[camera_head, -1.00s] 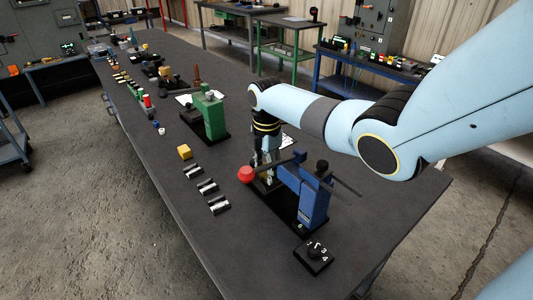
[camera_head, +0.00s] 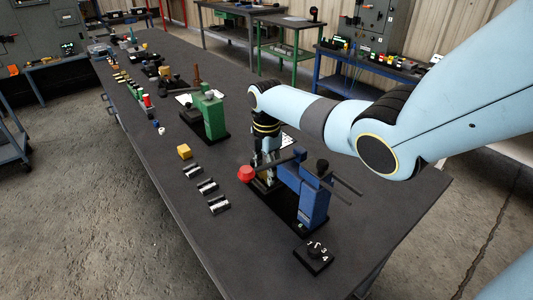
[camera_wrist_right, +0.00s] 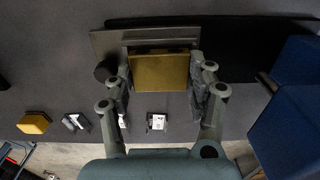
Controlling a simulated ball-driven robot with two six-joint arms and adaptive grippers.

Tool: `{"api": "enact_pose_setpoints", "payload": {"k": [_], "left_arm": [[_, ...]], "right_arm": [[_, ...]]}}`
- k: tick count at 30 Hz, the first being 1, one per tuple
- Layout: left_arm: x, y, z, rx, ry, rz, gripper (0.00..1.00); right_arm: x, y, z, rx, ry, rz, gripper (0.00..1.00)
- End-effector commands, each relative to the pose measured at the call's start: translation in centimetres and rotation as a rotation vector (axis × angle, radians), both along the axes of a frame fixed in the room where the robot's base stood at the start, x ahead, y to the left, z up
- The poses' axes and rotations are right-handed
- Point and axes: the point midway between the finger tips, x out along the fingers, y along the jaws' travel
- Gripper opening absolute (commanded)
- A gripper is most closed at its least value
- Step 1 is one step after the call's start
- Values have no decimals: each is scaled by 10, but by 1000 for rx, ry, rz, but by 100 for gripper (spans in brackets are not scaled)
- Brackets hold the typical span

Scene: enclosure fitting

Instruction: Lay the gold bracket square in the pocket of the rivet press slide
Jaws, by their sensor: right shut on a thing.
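The bracket looks roughly square with the fingers. Its far edge is at the grey press slide (camera_wrist_right: 108,45), whose pocket is partly covered by the bracket. I cannot tell whether the bracket touches the pocket floor. My left gripper is not in view.
The red lever knob (camera_head: 246,174) is close left of the right gripper. A yellow block (camera_head: 184,152) and several dark-and-silver pieces (camera_head: 207,186) lie to the left. A green press (camera_head: 213,117) stands behind, and a black dial box (camera_head: 314,256) in front. The table's near left is clear.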

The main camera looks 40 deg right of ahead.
Motion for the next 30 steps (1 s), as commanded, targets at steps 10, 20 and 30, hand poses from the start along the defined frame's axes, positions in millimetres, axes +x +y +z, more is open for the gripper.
{"api": "enact_pose_setpoints", "payload": {"k": [10,20,30], "left_arm": [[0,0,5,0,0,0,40],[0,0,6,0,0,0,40],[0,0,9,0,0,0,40]], "right_arm": [[1,0,5,0,-1,0,14],[0,0,5,0,0,0,14],[-1,1,5,0,0,0,14]]}}
